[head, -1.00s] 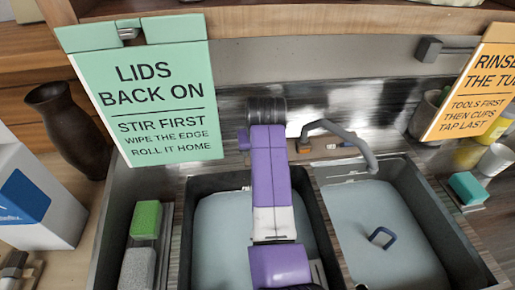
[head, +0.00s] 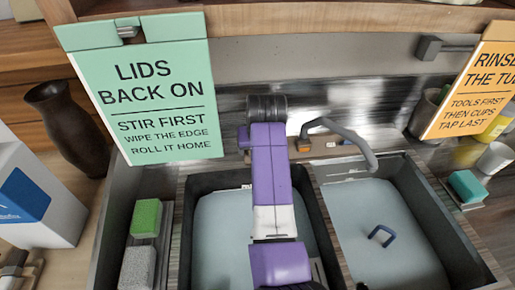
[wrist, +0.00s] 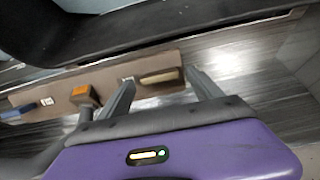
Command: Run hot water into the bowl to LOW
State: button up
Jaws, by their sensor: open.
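My gripper (wrist: 160,77) is open in the wrist view, its two grey fingers pointing toward a brown control strip (wrist: 60,97). A pale tan bar (wrist: 161,77) on the strip shows between the fingertips; I cannot tell whether they touch it. An orange control (wrist: 84,95) and a blue one (wrist: 18,112) lie left along the strip. In the head view my arm covers the gripper; the strip (head: 338,149) shows behind the basins. A grey curved tap (head: 352,138) reaches over the right basin (head: 411,182). I see no running water. I cannot make out a separate bowl or LOW mark.
The left basin (head: 182,215) lies partly under my arm. A dark blue loop handle (head: 381,236) is in the right basin. A green sign (head: 140,95) and an orange sign (head: 475,90) hang at the sides. A green sponge (head: 147,218) lies left of the basins.

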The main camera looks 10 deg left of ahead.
jog(key=a+v, duration=0.1)
jog(key=v, duration=0.6)
jog(key=shift+d+r+b, duration=0.2)
jog(key=shift+d+b, duration=0.2)
jog(key=shift+d, duration=0.1)
jog(key=shift+s, duration=0.1)
